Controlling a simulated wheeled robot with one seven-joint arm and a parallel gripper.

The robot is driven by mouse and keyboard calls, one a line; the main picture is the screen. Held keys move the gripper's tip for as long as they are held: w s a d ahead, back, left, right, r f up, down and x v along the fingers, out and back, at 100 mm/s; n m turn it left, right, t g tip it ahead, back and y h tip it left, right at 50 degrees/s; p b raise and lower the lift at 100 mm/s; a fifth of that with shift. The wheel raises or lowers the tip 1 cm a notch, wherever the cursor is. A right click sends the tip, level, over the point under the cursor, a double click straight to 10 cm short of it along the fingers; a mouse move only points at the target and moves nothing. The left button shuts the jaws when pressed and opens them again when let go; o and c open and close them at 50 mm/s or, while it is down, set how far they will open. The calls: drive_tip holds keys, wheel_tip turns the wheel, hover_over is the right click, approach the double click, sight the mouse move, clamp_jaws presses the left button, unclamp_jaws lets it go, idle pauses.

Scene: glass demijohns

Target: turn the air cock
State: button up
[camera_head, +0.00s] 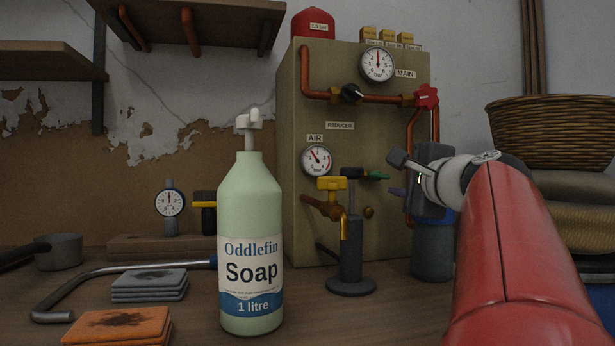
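The air cock appears to be the yellow handle (331,184) below the gauge marked AIR (317,160), on the copper and brass pipe at the lower left of the olive panel (290,120). Its lower parts are partly hidden by a dark stand (350,262) with a round base, in front of the panel. My gripper (400,160) is at the end of my red arm, right of the handle and apart from it in the picture. It is seen side-on, so its finger gap does not show.
A green soap bottle (250,200) stands in front, left of the panel. A small gauge (169,203), a saucepan (58,251), a bent metal bar (80,290), grey pads (150,285) and orange pads (120,327) are at left. A wicker basket (550,130) is at right.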

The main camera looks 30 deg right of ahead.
sight(381, 176)
drive_tip(key=x, duration=0.6)
drive_tip(key=shift+w+p, duration=0.35)
drive_tip(key=shift+p, duration=0.05)
clamp_jaws()
